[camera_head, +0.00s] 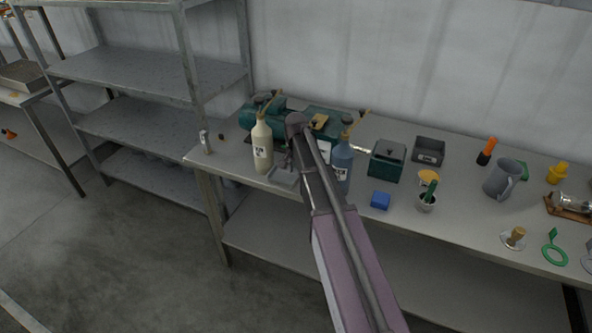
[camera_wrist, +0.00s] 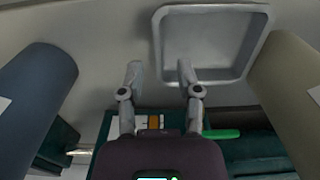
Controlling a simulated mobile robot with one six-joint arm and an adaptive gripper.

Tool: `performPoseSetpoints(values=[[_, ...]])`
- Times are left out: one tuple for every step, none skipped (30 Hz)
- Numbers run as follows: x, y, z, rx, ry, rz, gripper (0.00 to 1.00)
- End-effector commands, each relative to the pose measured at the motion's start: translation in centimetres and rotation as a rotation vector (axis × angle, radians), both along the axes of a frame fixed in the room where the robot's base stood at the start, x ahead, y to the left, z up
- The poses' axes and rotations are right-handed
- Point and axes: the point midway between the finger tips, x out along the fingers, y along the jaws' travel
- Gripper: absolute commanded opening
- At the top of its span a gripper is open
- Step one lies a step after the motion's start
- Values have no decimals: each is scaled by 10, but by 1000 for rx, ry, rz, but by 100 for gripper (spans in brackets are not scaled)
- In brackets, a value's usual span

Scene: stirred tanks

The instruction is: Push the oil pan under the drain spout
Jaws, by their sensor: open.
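The oil pan is a shallow grey square tray (camera_head: 283,178) near the bench's front edge, between a cream bottle and a blue bottle. In the wrist view, the pan (camera_wrist: 206,42) lies empty at the top. My gripper (camera_wrist: 160,76) is open with nothing between its fingers. Its right fingertip overlaps the pan's near left corner in the picture; I cannot tell whether they touch. A green machine (camera_head: 262,112) stands behind the pan. I cannot clearly make out the drain spout; a green handle (camera_wrist: 221,134) shows beside my gripper.
The cream bottle (camera_head: 262,149) and blue bottle (camera_head: 342,166) stand close on either side of my arm. A green box (camera_head: 387,161), blue block (camera_head: 380,200) and grey pitcher (camera_head: 503,178) are farther right. An empty metal shelf (camera_head: 150,76) stands left of the bench.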

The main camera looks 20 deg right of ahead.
Motion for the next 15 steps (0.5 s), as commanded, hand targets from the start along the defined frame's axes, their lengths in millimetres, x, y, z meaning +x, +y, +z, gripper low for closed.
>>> performPoseSetpoints(values=[[0,0,-8,0,0,0,44],[0,0,-10,0,0,0,44],[0,0,-13,0,0,0,44],[0,0,-16,0,0,0,44],[0,0,-18,0,0,0,44],[0,0,-21,0,0,0,44],[0,0,-23,0,0,0,44],[0,0,-25,0,0,0,44],[0,0,-28,0,0,0,44],[0,0,-30,0,0,0,44],[0,0,-31,0,0,0,44],[0,0,-33,0,0,0,44],[0,0,-35,0,0,0,44],[0,0,-36,0,0,0,44],[0,0,-37,0,0,0,44]])
